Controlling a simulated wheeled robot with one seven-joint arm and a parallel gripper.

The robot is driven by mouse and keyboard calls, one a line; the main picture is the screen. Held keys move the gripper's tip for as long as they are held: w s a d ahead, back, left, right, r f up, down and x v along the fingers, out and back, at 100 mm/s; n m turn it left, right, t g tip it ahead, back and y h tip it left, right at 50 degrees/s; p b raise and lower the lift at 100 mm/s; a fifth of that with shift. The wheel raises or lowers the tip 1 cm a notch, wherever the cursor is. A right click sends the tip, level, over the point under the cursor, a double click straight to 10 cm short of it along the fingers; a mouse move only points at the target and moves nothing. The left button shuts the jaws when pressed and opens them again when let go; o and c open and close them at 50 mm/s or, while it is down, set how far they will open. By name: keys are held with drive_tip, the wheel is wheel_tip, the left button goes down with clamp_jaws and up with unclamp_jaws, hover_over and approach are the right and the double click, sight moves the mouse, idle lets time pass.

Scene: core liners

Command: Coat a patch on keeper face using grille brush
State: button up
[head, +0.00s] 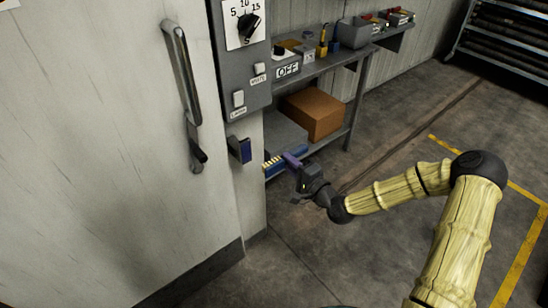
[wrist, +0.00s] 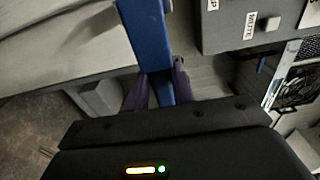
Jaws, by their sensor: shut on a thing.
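The grille brush (head: 272,165) is blue with a row of pale yellow bristles. My gripper (head: 292,160) is shut on its blue handle, with purple fingers on either side. In the wrist view the blue handle (wrist: 146,38) runs up out of the frame between the fingers (wrist: 158,88), and the bristles are out of sight. A dark blue block with a grey edge, which looks like the keeper (head: 240,150), sits on the door post. The brush is below and right of it in the head view, apart in the picture. The keeper's face is seen at a slant, and I cannot tell whether it bears any coating.
A big pale door (head: 100,130) with a handle (head: 183,85) stands left. A grey control panel (head: 243,60) is above the keeper. A shelf bench (head: 325,65) holds tools, with a cardboard box (head: 313,113) below. The floor in front is clear.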

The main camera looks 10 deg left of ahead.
sight(277, 172)
drive_tip(key=s+a+f+b, duration=0.1)
drive_tip(key=b, duration=0.1)
drive_tip(key=s+a+f+b, duration=0.1)
drive_tip(key=a+b, duration=0.1)
drive_tip(key=shift+s+a+f, duration=0.15)
drive_tip(key=shift+a+f, duration=0.1)
drive_tip(key=shift+f, duration=0.1)
drive_tip(key=shift+r, duration=0.3)
drive_tip(key=shift+a, duration=0.1)
drive_tip(key=shift+x, duration=2.95)
drive_tip(key=shift+x, duration=1)
